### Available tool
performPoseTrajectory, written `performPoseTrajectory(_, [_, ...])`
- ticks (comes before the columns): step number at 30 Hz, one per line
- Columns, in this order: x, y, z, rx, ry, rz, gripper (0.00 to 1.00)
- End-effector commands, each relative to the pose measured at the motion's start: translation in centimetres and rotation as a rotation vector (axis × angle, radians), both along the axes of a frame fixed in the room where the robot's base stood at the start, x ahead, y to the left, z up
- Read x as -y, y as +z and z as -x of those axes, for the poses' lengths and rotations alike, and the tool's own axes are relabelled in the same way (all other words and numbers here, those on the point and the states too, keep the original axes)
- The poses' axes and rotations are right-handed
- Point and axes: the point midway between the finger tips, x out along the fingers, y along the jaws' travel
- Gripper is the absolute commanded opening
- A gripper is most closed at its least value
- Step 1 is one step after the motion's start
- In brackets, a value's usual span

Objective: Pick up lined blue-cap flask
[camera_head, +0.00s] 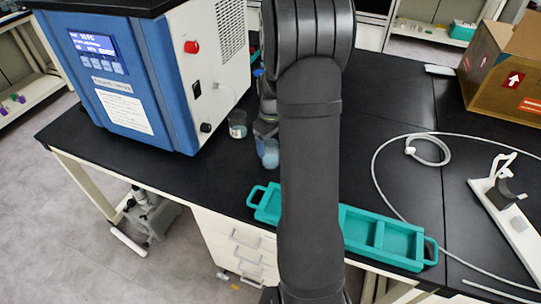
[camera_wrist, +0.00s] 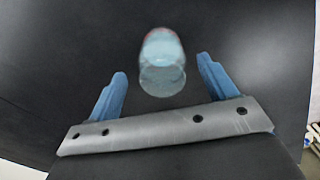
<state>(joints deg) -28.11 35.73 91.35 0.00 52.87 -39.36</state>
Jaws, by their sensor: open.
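My gripper (camera_wrist: 162,68) is open, with its two blue fingers spread apart in the wrist view. A clear glass vessel (camera_wrist: 162,76) with pale blue contents and a reddish far edge shows between and beyond the fingertips. Whether it lies within their reach cannot be told, and no blue cap is clear on it. In the head view, a small clear vessel (camera_head: 237,124) stands on the black bench beside the blue machine. My arm hides much of the area to its right, and a light-blue part (camera_head: 268,152) shows at the arm's left edge.
The blue-and-white freeze dryer (camera_head: 178,125) stands left of my arm. A teal tray (camera_head: 415,262) lies along the front bench edge, partly behind my arm. A pale hose (camera_head: 376,165), white stand (camera_head: 510,225) and cardboard box (camera_head: 485,85) are at right. Black bench between is clear.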

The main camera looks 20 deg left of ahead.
Motion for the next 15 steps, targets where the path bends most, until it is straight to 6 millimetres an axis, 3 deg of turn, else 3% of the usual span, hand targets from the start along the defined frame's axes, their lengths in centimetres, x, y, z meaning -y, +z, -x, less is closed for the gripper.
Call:
performPoseTrajectory(6, [-0.4,-3.2,0.1,-0.003,0.000,0.002,0.78])
performPoseTrajectory(15, [-0.4,-3.9,0.0,0.000,0.001,0.001,0.78])
